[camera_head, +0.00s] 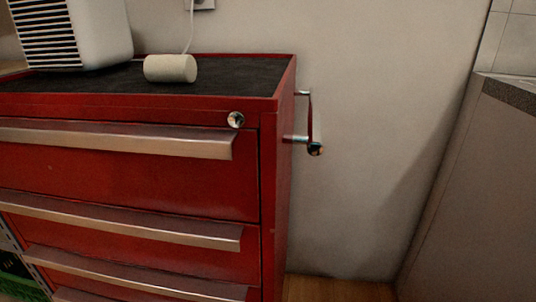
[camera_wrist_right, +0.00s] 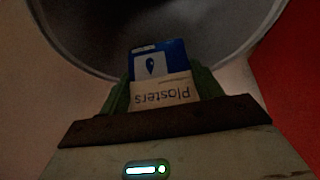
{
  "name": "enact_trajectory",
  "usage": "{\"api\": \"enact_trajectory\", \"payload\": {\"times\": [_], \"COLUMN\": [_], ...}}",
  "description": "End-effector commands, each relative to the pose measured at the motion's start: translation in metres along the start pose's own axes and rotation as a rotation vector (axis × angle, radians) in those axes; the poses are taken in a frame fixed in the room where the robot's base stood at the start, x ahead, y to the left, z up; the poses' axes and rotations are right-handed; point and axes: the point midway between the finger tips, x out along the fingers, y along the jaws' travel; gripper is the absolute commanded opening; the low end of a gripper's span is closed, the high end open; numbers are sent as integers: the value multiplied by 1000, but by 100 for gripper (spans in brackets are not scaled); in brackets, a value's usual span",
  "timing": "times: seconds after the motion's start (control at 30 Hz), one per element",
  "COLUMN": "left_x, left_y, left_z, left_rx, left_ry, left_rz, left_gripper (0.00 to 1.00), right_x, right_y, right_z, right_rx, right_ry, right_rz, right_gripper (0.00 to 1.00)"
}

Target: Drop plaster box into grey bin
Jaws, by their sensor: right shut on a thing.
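The plaster box (camera_wrist_right: 160,62) is blue and white with the word "Plasters" upside down in the right wrist view. My right gripper (camera_wrist_right: 163,88) is shut on it, with a green finger on each side. Beyond the box is the grey bin (camera_wrist_right: 250,38), seen as a wide round rim with a dark inside. The box overlaps the near part of the rim in this view; its height above the bin cannot be told. Neither the box, the bin nor a gripper shows in the head view. My left gripper is in no view.
A red drawer cabinet (camera_head: 150,182) stands at the left in the head view, with a white cylinder (camera_head: 170,68) and a white slatted appliance (camera_head: 100,30) on top. A crank handle (camera_head: 310,125) sticks out on its right. A grey counter (camera_head: 490,190) is at the right.

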Motion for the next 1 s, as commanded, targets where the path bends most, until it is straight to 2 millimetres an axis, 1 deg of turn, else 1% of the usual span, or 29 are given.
{"api": "enact_trajectory", "payload": {"times": [0.1, 0.13, 0.3, 0.57, 0.67, 0.77, 1.0], "left_x": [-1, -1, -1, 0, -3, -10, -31], "left_y": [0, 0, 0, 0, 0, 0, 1], "left_z": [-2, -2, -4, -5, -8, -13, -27], "left_rx": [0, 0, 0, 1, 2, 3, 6], "left_ry": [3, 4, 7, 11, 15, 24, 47], "left_rz": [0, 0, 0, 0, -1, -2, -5], "left_gripper": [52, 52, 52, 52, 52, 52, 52], "right_x": [-1, -1, -1, -1, -6, -19, -58], "right_y": [0, 0, 0, 0, 0, -1, -1], "right_z": [-1, -1, -1, -1, -1, -2, -3], "right_rx": [0, 0, 0, 0, 0, 0, 1], "right_ry": [1, 1, 1, 1, 1, 3, 3], "right_rz": [0, -1, -1, -1, -1, -3, -3], "right_gripper": [43, 67, 90, 90, 90, 90, 90]}}
